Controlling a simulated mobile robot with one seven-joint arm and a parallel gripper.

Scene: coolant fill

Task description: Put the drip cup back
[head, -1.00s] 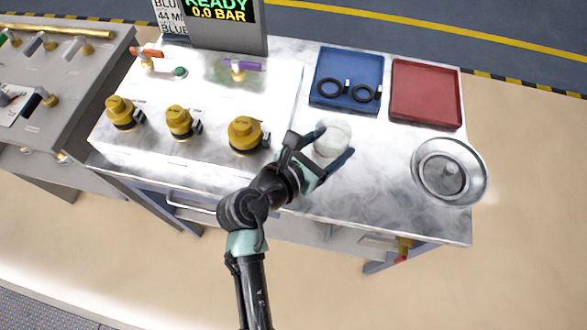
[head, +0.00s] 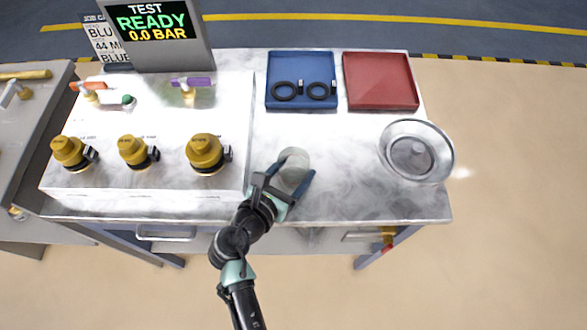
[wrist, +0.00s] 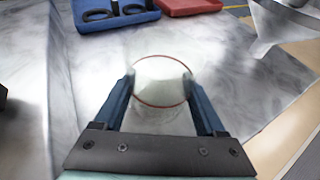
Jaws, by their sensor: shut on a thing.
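The drip cup (head: 294,166) is a clear, whitish cup over the marbled bench top, right of the white valve block. In the wrist view the cup (wrist: 160,84) shows a thin red ring around its rim and stands roughly upright between the two blue fingers. My gripper (head: 290,180) is shut on it; in the wrist view the fingers of my gripper (wrist: 162,98) press on both sides of it. I cannot tell whether the cup's base touches the bench. The lower part of the cup is partly hidden by my gripper.
A blue tray (head: 300,63) with black rings and a red tray (head: 380,72) lie at the back. A metal funnel (head: 416,152) stands at the right edge. Yellow-capped fittings (head: 205,152) line the block at left. Bench around the cup is clear.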

